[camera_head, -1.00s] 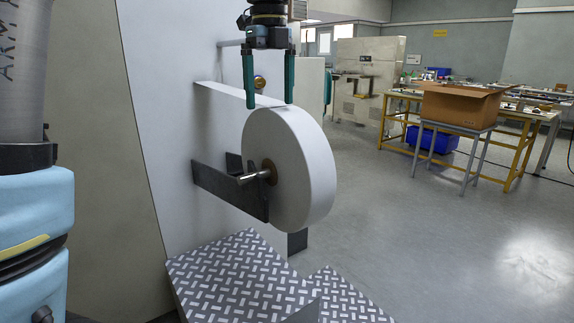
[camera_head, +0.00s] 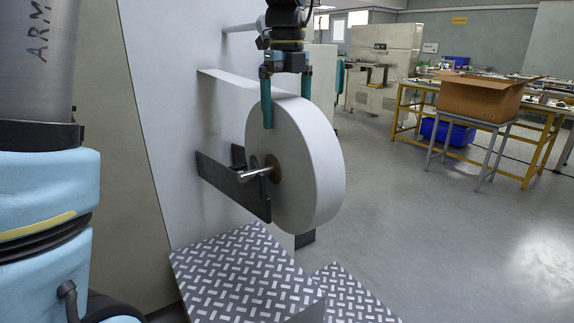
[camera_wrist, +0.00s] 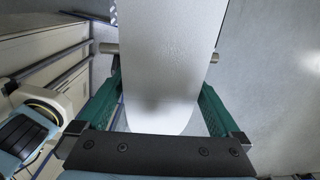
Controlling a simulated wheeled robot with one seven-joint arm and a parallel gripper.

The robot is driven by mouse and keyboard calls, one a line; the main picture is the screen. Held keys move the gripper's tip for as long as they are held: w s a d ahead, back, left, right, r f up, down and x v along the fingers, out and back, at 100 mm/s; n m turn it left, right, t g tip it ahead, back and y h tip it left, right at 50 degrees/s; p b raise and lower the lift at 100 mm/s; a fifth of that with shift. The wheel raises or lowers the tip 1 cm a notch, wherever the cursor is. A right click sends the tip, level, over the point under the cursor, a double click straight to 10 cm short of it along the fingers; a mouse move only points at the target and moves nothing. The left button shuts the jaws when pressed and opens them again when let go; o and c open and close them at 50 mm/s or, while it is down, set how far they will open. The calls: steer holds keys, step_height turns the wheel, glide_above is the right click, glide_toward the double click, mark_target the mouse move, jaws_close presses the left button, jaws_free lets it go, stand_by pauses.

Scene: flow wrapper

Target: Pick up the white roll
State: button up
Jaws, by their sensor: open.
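The white roll (camera_head: 312,170) hangs upright on a metal spindle (camera_head: 252,174) held by a dark bracket (camera_head: 222,180) on the machine's white panel. A white web runs from the roll's top back to the panel. My gripper (camera_head: 287,112) points down over the top of the roll with its green fingers apart. One finger is in front of the roll's near face; the other is mostly hidden behind the roll. In the wrist view the roll (camera_wrist: 165,60) lies between the two open fingers, with a narrow gap visible on either side.
Patterned metal steps (camera_head: 240,275) stand below the roll. A cardboard box (camera_head: 480,97) sits on a small table at the right, with a blue crate (camera_head: 447,132) behind it. The grey floor (camera_head: 430,250) right of the roll is clear.

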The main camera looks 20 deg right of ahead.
steer(key=shift+f, duration=2)
steer(key=shift+c, duration=0.4)
steer(key=c, duration=1.5)
steer(key=shift+w+r, duration=0.1)
steer(key=shift+r, duration=0.05)
jaws_close()
